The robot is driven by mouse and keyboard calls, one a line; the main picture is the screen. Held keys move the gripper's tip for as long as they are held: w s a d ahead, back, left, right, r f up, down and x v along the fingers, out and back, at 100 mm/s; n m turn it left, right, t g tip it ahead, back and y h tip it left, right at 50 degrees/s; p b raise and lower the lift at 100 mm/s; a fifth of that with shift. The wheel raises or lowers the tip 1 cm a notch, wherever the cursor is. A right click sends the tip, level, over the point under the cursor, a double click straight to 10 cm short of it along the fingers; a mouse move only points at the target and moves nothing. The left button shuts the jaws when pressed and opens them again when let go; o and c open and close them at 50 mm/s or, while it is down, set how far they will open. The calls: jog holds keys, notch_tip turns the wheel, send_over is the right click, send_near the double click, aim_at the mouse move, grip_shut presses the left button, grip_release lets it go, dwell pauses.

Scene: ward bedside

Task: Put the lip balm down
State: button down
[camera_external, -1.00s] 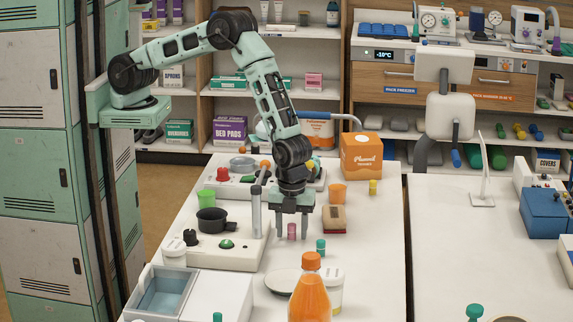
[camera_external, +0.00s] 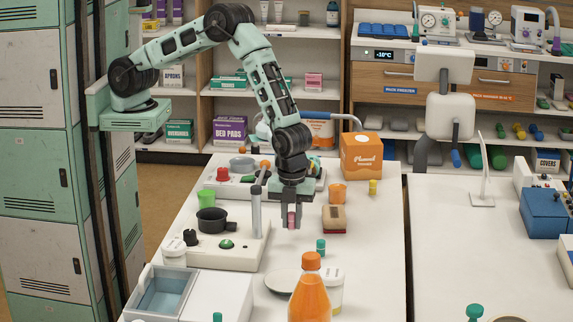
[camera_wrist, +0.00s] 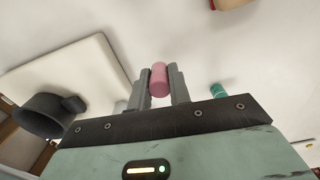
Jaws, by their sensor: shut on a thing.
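The lip balm is a small pink cylinder (camera_external: 291,216), held upright between the two grey fingers of my gripper (camera_external: 291,220). In the wrist view the pink lip balm (camera_wrist: 159,79) sits between the fingertips, with a finger against each side. My gripper is shut on it and points down over the white table (camera_external: 370,240). The fingertips are low, close to the table top; I cannot tell whether the lip balm touches it.
A brown-and-red block (camera_external: 334,219) lies just right of my gripper, and a teal-green small tube (camera_external: 321,247) stands in front. A cooker with a black pot (camera_external: 211,220) is to the left. An orange bottle (camera_external: 310,290) stands nearer the front. The table's right side is clear.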

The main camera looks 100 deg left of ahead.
notch_tip(320, 180, up, 6)
jog(key=shift+b, duration=0.8)
jog(key=shift+w+d+r, duration=0.15)
jog(key=shift+d+r, duration=0.05)
jog(key=shift+d, duration=0.1)
jog(key=w+d+n+b, duration=0.3)
jog(key=d+n+b, duration=0.1)
jog(key=d+n, duration=0.8)
jog(key=r+n+b, duration=0.1)
jog(key=n+b, duration=0.2)
jog(key=n, duration=0.8)
send_over(282, 288)
notch_tip(282, 288, down, 10)
jog(key=shift+a+r+p, duration=0.1)
jog(key=shift+r+p, duration=0.15)
jog(key=shift+p, duration=0.55)
jog(key=shift+f, duration=0.15)
jog(key=c, duration=1.6)
grip_release()
